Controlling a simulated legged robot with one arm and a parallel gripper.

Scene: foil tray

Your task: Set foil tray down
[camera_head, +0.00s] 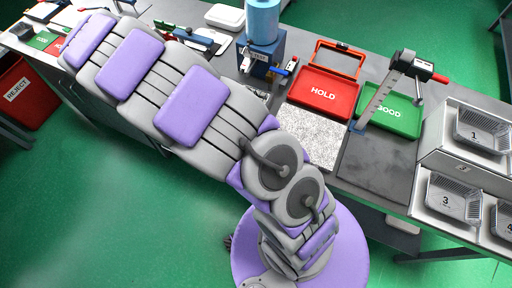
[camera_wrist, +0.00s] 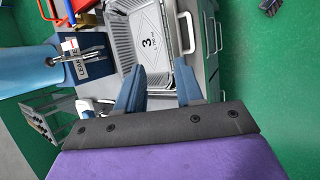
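In the wrist view, my gripper's two blue fingers (camera_wrist: 160,78) stand apart. A ribbed grey foil tray marked 3 (camera_wrist: 124,30) fills the space ahead of and between them. Its near corner shows behind the right finger. I cannot tell whether the fingers touch or grip the tray, or what it rests on. In the head view, my grey and purple arm reaches to the upper left, and my gripper and this tray cannot be made out there. Foil trays marked 1 (camera_head: 492,131) and 3 (camera_head: 462,202) show in white holders at the right.
A red HOLD tray (camera_head: 323,94) and a green GOOD tray (camera_head: 394,119) lie on the bench. A leak tester (camera_head: 257,62) with a blue cylinder (camera_head: 262,20) stands left of them and shows in the wrist view (camera_wrist: 94,68). A red REJECT bin (camera_head: 25,92) stands at far left.

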